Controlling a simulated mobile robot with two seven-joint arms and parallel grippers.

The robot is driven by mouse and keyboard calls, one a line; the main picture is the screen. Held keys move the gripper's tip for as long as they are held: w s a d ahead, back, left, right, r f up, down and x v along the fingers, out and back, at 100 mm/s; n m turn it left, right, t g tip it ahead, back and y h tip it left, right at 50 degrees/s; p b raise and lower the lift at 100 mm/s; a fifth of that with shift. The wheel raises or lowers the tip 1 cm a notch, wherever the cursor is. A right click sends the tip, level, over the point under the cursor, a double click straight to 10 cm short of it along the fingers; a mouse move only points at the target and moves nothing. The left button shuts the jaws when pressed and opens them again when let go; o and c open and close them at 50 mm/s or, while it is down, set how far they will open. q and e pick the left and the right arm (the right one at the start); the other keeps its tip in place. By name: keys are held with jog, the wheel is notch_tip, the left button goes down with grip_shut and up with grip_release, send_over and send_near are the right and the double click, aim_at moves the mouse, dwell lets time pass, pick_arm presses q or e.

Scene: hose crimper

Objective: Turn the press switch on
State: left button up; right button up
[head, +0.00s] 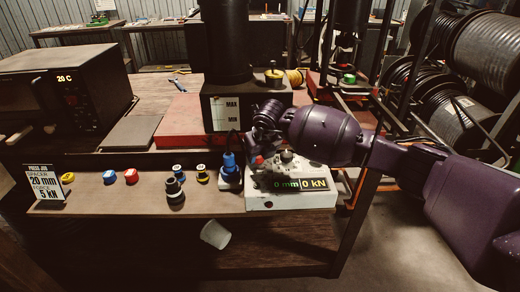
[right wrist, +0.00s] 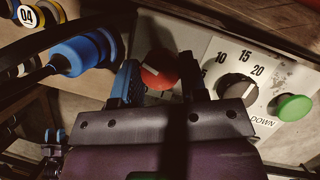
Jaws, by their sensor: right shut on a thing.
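The white press control box (head: 290,190) stands at the right end of the front bench. Its display (head: 300,185) is lit and reads 0 mm and 0 kN. In the right wrist view a round red switch knob (right wrist: 160,69) with a pale pointer mark sits on the panel. My right gripper (right wrist: 160,80) has one finger on each side of this knob and is shut on it. In the head view my right gripper (head: 258,158) reaches down to the box's left part and hides much of the knob. My left gripper is not in view.
A numbered dial (right wrist: 236,92) and a green button (right wrist: 292,107) lie right of the knob. A blue-topped fitting (head: 230,170) stands close left of the box. Several small coloured pieces and a sign (head: 45,183) are farther left. A black press stands behind.

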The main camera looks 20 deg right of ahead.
jog(key=shift+a+r+m+h+p, duration=0.15)
jog(key=shift+m+h+p, duration=0.3)
jog(key=shift+m, duration=0.75)
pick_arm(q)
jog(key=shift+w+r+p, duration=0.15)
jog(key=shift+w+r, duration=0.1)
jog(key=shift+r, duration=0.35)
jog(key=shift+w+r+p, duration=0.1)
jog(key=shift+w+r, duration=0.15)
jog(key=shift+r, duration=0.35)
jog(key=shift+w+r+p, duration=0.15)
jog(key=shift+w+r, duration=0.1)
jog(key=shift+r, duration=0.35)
pick_arm(e)
jog(key=shift+m+h, duration=0.45)
jog(key=shift+m, duration=0.75)
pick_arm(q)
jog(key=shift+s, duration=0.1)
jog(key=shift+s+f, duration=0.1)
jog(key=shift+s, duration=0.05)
pick_arm(e)
jog(key=o, duration=0.9)
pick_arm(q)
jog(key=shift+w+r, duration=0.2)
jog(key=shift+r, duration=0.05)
pick_arm(e)
jog(key=v, duration=1)
jog(key=shift+r, duration=0.3)
